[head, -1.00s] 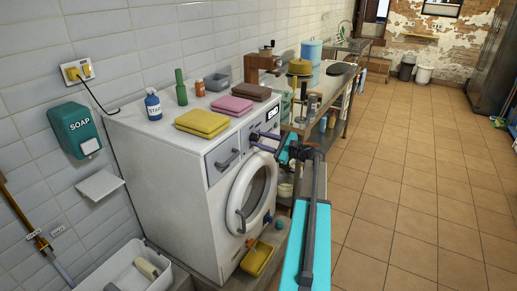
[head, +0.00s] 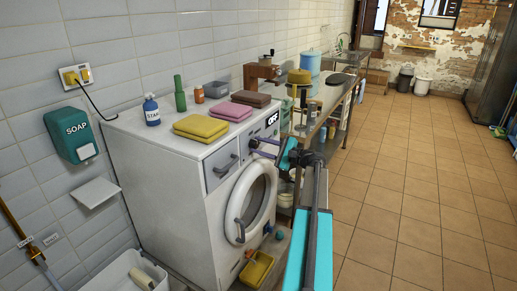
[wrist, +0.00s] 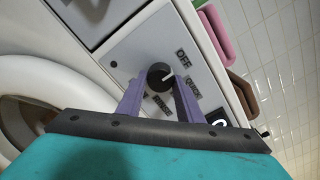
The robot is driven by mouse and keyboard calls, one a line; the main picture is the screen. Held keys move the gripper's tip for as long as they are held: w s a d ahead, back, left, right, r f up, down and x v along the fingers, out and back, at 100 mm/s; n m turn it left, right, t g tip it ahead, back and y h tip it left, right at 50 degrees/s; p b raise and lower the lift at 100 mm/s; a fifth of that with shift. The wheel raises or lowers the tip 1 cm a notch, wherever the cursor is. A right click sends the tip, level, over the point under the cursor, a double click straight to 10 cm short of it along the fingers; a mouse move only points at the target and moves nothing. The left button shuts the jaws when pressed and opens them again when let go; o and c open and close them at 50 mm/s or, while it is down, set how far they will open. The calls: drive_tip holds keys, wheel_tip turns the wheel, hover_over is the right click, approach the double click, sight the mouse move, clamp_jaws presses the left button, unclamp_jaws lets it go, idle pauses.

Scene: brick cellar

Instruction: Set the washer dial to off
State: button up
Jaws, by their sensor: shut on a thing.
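My gripper (wrist: 159,86) is shut on the dial, one purple finger on each side. In the head view my gripper (head: 257,146) is at the front panel, and the dial is mostly hidden by it.
On the washer top are a yellow towel (head: 201,127), a pink towel (head: 229,112), a brown towel (head: 251,99) and a blue bottle (head: 151,110). The round door (head: 250,205) is below the panel. A cluttered workbench (head: 328,110) stands beyond. The tiled floor at right is clear.

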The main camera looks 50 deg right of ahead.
drive_tip(key=o, duration=1.1)
drive_tip(key=shift+a, duration=0.1)
drive_tip(key=shift+c, duration=0.2)
drive_tip(key=shift+s, duration=0.1)
drive_tip(key=b+v, duration=0.2)
drive_tip(key=v, duration=1.1)
drive_tip(key=shift+s, duration=0.35)
drive_tip(key=shift+f, duration=0.1)
